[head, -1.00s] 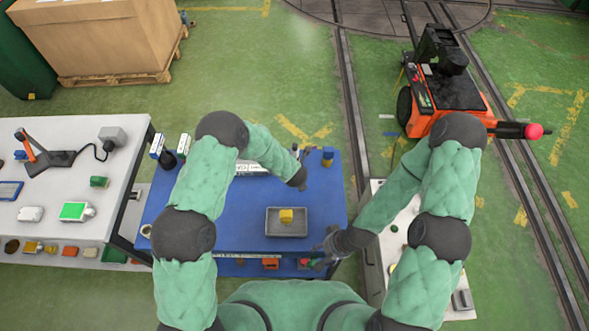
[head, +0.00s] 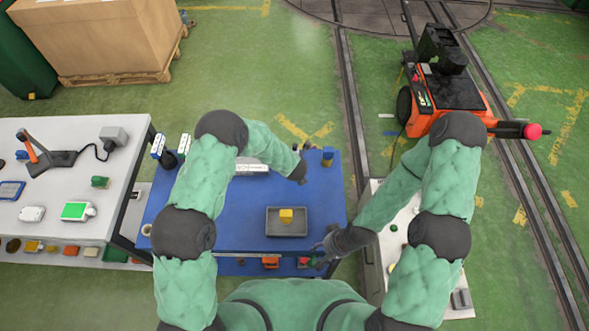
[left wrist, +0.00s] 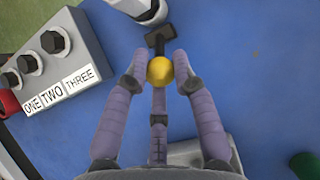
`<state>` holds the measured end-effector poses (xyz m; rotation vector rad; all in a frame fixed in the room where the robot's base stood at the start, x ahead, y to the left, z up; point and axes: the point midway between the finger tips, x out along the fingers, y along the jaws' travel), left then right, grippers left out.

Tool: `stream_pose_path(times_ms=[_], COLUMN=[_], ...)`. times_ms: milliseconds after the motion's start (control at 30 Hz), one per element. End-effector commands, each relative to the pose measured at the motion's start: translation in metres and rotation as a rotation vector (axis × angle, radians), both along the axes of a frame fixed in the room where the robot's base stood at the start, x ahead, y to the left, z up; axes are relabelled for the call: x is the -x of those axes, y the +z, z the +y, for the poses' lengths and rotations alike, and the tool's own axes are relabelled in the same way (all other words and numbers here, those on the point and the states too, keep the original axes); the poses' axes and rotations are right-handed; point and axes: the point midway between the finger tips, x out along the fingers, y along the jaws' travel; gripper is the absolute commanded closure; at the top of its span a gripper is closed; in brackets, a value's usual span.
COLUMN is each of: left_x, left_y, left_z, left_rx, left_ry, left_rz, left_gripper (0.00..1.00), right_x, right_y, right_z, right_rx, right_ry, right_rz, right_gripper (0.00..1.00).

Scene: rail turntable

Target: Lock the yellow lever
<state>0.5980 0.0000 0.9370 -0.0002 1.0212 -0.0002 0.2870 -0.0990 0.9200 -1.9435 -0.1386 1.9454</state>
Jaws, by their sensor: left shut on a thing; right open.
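The yellow lever's round knob (left wrist: 159,70) sits between the fingertips of my left gripper (left wrist: 160,66) in the left wrist view. A dark bracket or shaft (left wrist: 158,41) shows just beyond the knob. My left gripper is shut on the knob. In the head view my left gripper (head: 299,174) is over the far right part of the blue table, and the yellow knob cannot be made out there. My right gripper (head: 324,252) is open and empty at the table's front right edge.
A grey tray (head: 270,231) with a yellow block (head: 286,215) stands on the blue table (head: 235,215). A block labelled ONE TWO THREE (left wrist: 62,75) with black knobs is left of the lever in the wrist view. A white table (head: 115,165) stands at left.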

Motion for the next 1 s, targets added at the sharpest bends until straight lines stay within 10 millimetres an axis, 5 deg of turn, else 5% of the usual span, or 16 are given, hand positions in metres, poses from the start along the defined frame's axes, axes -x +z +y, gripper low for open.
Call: stream_pose_path(times_ms=[1000], left_x=[-0.017], left_y=[0.009], left_z=[0.000], left_rx=[0.000], left_ry=[0.001], left_rz=[-0.005], left_gripper=[0.92], right_x=[0.000], right_y=[0.006], right_z=[0.000], right_rx=[0.000], right_ry=[0.000], right_rz=[0.000], right_gripper=[0.42])
